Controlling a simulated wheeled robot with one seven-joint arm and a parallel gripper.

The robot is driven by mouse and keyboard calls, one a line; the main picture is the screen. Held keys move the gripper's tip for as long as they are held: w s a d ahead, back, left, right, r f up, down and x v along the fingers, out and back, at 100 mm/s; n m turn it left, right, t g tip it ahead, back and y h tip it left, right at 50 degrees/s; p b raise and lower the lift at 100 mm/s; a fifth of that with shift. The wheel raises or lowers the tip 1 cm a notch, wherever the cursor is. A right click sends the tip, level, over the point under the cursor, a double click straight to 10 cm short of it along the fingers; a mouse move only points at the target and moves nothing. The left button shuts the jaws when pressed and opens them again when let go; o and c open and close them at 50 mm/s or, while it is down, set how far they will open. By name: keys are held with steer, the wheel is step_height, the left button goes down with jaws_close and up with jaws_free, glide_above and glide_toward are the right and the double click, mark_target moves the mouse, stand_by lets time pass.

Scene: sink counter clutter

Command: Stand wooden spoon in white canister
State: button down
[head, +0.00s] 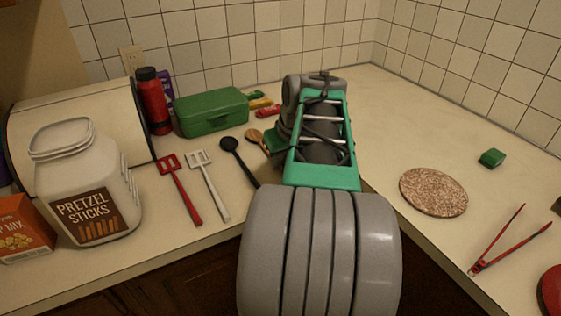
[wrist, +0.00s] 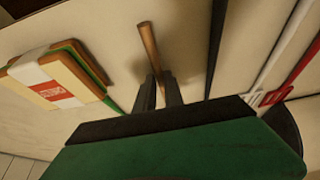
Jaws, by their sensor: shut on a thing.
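The wooden spoon's rounded end (head: 256,136) shows just left of my arm in the head view; the rest is hidden behind the arm. In the wrist view its brown handle (wrist: 149,46) runs down between the two dark fingers of my gripper (wrist: 158,92), which are shut on it. I cannot tell whether the spoon is clear of the counter. The white canister (head: 72,165), a wide-mouthed jar labelled "Pretzel Sticks", stands upright and open at the left of the counter, apart from my gripper.
A black spoon (head: 238,160), white turner (head: 208,185) and red turner (head: 180,188) lie between canister and arm. A green box (head: 211,111) and red bottle (head: 153,101) stand behind. A banded stack (wrist: 60,77) lies beside the gripper. Trivet (head: 433,192) and tongs (head: 511,240) are right.

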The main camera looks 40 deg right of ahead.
steer(key=shift+f, duration=0.2)
steer(key=c, duration=1.5)
jaws_free()
steer(key=shift+r, duration=0.1)
steer(key=shift+o, duration=0.2)
steer(key=shift+r, duration=0.3)
steer(key=p+v, duration=0.3)
steer(key=v, duration=0.8)
steer(key=shift+s+r, duration=0.25)
steer(key=shift+r, duration=0.05)
steer(key=shift+a, duration=0.15)
